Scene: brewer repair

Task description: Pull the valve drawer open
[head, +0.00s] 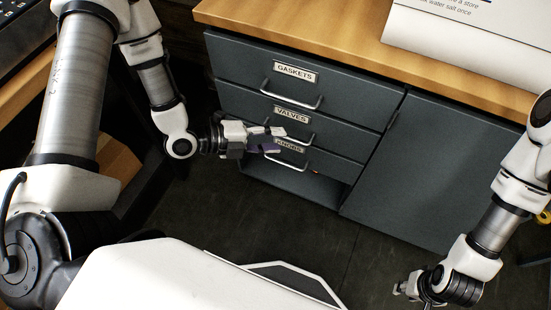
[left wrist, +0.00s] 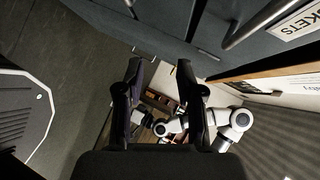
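The valve drawer (head: 340,132) is the middle of three grey drawers in the cabinet. It carries a VALVES label (head: 291,114) and looks flush with its neighbours. Its bar handle (head: 305,140) is partly hidden by my left gripper (head: 279,140), which is in front of the drawer fronts at handle height. In the left wrist view the left gripper (left wrist: 160,68) has its fingers apart, with nothing seen held between them. I cannot tell whether they touch the handle. My right gripper (head: 403,286) is low at the bottom right, away from the drawers; its finger opening is unclear.
The gasket drawer (head: 350,95) is above and the knob drawer (head: 320,162) below, its label partly covered. A grey cabinet door (head: 415,170) is to the right. A wooden countertop (head: 300,35) holds a white sign (head: 470,35). The dark floor (head: 290,225) in front is clear.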

